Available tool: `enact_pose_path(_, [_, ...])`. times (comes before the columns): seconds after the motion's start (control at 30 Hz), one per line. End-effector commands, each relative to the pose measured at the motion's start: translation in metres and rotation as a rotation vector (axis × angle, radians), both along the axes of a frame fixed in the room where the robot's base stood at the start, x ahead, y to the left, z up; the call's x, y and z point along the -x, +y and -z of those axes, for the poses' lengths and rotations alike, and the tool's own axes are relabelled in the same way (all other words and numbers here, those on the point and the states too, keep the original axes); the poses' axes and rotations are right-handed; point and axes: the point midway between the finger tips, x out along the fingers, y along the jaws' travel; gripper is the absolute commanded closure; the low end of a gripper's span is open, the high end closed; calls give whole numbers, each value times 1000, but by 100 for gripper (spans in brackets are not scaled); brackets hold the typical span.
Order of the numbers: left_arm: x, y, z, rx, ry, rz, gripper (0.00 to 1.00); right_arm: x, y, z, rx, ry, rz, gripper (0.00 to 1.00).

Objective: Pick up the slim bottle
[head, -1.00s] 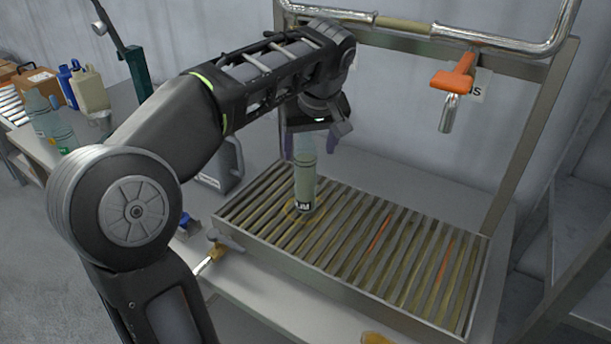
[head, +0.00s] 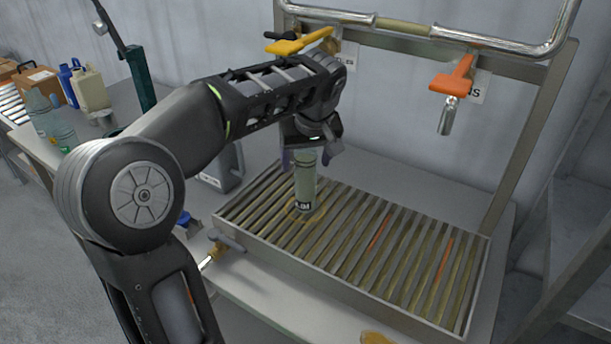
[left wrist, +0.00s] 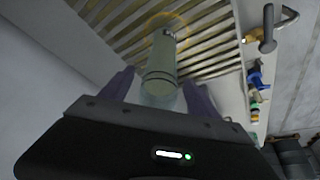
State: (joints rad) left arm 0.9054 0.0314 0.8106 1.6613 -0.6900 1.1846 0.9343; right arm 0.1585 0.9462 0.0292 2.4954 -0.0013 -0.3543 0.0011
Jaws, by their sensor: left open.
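The slim bottle (head: 305,185), grey-green with a dark label near its base, stands upright on the slatted metal grate (head: 400,255). In the left wrist view the bottle (left wrist: 161,68) lies between the two fingers, with a gap showing on each side. My left gripper (head: 312,158) is open and comes down over the bottle's top, which its fingers and palm partly hide. In the left wrist view the gripper (left wrist: 160,88) has a purple-grey finger on either side of the bottle. My right gripper is out of view.
An orange-handled valve (head: 455,78) and a yellow-handled valve (head: 300,42) hang from the pipe behind the grate. A grey jug (head: 230,165) stands left of the grate. Other bottles (head: 60,130) and a cream canister (head: 90,90) stand on the far-left table. The grate's right side is clear.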

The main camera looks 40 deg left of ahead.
Motion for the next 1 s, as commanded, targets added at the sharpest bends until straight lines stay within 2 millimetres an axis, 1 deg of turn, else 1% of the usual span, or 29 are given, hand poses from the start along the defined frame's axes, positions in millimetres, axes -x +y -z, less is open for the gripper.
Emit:
enact_pose_path(0.13, [0, 0, 0, 0, 0, 0, 30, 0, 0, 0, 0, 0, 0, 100])
enact_pose_path(1.0, [0, 0, 0, 0, 0, 0, 100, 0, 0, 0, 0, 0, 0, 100])
